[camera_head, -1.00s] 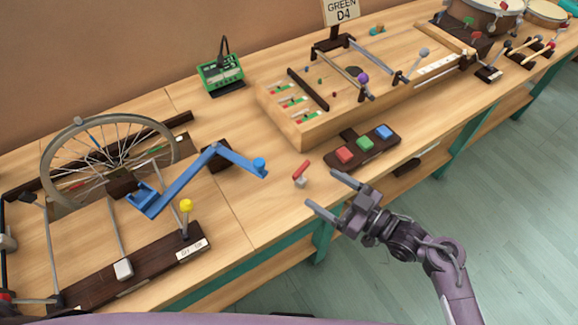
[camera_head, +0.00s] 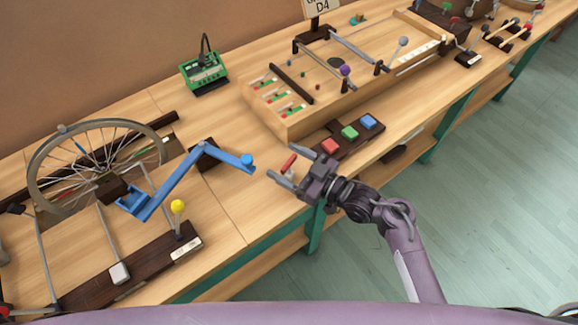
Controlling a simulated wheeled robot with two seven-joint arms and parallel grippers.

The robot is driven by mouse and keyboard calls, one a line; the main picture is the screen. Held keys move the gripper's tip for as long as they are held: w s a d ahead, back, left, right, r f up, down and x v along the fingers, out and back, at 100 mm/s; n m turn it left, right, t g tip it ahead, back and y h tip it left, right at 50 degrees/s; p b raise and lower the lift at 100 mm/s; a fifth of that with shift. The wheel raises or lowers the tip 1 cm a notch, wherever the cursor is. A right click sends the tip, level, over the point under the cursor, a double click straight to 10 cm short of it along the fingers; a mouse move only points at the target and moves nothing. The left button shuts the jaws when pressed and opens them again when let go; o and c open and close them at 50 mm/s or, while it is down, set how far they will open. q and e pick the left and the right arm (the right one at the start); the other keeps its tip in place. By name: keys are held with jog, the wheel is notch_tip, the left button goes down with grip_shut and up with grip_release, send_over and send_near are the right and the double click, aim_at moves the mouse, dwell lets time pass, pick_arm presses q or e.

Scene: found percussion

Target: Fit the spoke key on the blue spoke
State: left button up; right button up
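The small item with a red bar and a grey head (camera_head: 289,163), which looks like the spoke key, is near the front edge of the bench. My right gripper (camera_head: 283,161) is open, with its two fingers on either side of this item. I cannot tell whether the fingers touch it. The spoked wheel (camera_head: 62,131) stands at the left of the bench. My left gripper is not in view.
A blue jointed arm (camera_head: 176,184) lies between wheel and key. A yellow-topped post (camera_head: 178,207) stands on a dark board near the front edge. A button board (camera_head: 340,149) is just right of my gripper. A wooden tray (camera_head: 287,132) and green meter (camera_head: 204,70) are behind.

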jog(key=c, duration=0.9)
jog(key=shift+r, duration=0.1)
